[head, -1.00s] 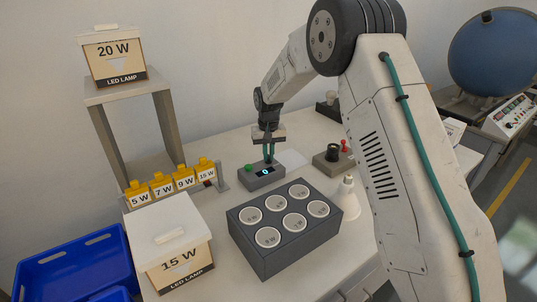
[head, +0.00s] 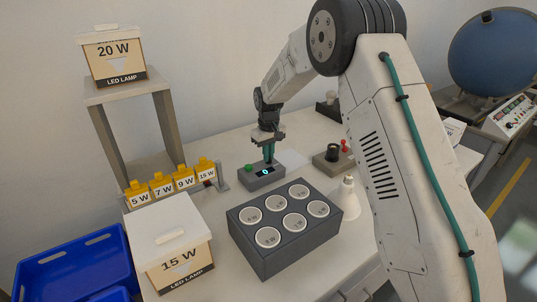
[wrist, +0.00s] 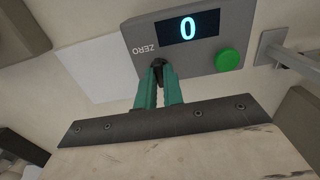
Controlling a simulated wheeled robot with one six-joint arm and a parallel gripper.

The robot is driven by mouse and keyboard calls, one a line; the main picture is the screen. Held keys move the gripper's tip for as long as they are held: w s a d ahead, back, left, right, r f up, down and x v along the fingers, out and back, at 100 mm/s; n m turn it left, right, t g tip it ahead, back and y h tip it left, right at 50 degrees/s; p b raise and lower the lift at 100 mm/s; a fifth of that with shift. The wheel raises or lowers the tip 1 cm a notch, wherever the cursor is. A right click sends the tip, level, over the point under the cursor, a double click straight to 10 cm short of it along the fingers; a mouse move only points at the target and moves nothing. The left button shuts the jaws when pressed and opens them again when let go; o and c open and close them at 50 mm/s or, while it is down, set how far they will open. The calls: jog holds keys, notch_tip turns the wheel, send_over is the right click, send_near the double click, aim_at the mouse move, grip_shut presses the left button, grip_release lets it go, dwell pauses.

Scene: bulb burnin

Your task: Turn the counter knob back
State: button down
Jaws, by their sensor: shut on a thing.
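The counter (head: 262,177) is a grey box on the table with a lit display reading 0 and a green button (wrist: 228,60). Its black knob (wrist: 158,65) sits by the word ZERO on the counter's face, seen in the wrist view. My gripper (head: 268,160) points down over the counter, and it also shows in the wrist view (wrist: 160,75). Its two green fingers are shut on the knob, one on each side. The fingers hide part of the knob, so its pointer direction cannot be told.
A dark grey block with several round sockets (head: 247,227) stands in front of the counter. Yellow wattage tags (head: 162,185) stand to the left on a rail. A 15 W box (head: 170,237) is at the front left. A small device with a black socket (head: 333,153) stands to the right.

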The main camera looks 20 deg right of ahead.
jog(key=c, duration=1.5)
grip_release()
jog(key=shift+r, duration=0.1)
notch_tip(320, 180, up, 8)
jog(key=shift+f, duration=0.15)
jog(key=shift+m+g, duration=0.4)
jog(key=shift+g, duration=0.2)
jog(key=s, duration=0.1)
jog(key=s+f, duration=0.1)
jog(key=s, duration=0.1)
jog(key=s+f, duration=0.1)
jog(key=shift+s+d, duration=0.15)
jog(key=s+d+r+m+t, duration=0.1)
jog(key=s+r, duration=0.4)
jog(key=s, duration=1)
jog(key=s+d+r+m, duration=0.1)
jog(key=s+r, duration=0.4)
jog(key=s, duration=0.9)
jog(key=s+d+r+m+t, duration=0.1)
jog(key=s+r, duration=0.4)
jog(key=s, duration=1)
jog(key=shift+s+d+r+t, duration=0.3)
jog(key=shift+d, duration=0.2)
